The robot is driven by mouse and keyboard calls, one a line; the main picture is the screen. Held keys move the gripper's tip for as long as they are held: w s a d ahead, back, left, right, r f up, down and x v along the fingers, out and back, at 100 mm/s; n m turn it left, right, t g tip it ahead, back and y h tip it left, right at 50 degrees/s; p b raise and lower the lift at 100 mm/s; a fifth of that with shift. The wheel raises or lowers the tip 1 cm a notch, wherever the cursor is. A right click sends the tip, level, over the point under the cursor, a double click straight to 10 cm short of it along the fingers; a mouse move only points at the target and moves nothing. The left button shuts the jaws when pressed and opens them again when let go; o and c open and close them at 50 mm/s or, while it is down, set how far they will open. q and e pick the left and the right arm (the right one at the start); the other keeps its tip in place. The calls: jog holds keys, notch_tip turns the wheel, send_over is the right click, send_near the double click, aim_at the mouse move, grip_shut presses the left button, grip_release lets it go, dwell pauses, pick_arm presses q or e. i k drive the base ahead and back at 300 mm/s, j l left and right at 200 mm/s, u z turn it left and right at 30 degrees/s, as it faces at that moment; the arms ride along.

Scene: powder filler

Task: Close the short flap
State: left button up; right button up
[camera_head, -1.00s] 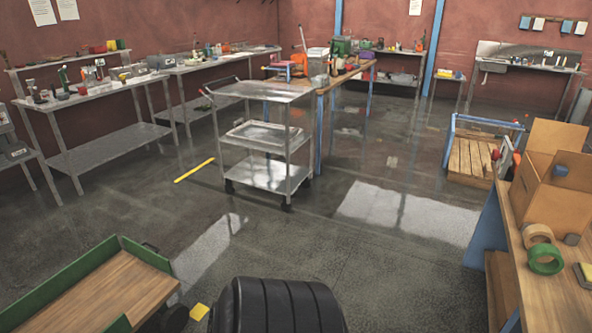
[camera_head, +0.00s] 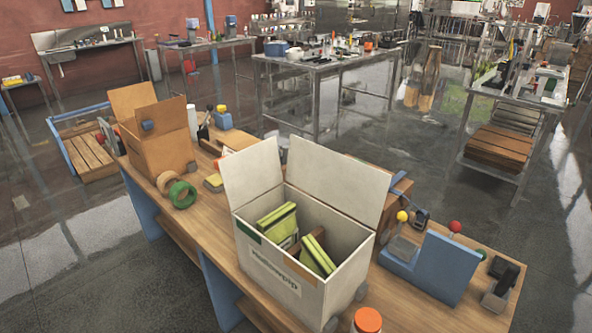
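A white cardboard box (camera_head: 285,285) stands open on the wooden workbench, in the middle of the head view. Yellow-green packs (camera_head: 278,225) and something brown lie inside it. One white flap (camera_head: 253,175) stands up at its left side and a wider white flap (camera_head: 335,178) stands up at the back. A brown cardboard box (camera_head: 160,140) stands farther left on the same bench, with flaps raised. Which flap is the short one, I cannot tell for certain. Neither of my grippers is in view.
The workbench (camera_head: 205,222) also holds green tape (camera_head: 182,194), tan tape (camera_head: 167,181), a blue fixture (camera_head: 430,265) with coloured knobs, and an orange-lidded jar (camera_head: 367,320) at the front. Behind it are metal tables (camera_head: 335,65). Open floor (camera_head: 70,265) lies to the left.

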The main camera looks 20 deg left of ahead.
aim_at(247, 174)
jog(key=i+j+z, duration=0.1)
jog(key=j+z, duration=0.25)
jog(key=j, duration=0.2)
jog(key=j+z, duration=0.35)
jog(key=j, duration=0.2)
jog(key=j+z, duration=0.35)
jog(key=j, duration=0.25)
jog(key=k+j, duration=0.1)
jog(key=j, duration=1.25)
jog(key=k+j+z, duration=0.1)
jog(key=j, duration=0.55)
jog(key=k, duration=0.05)
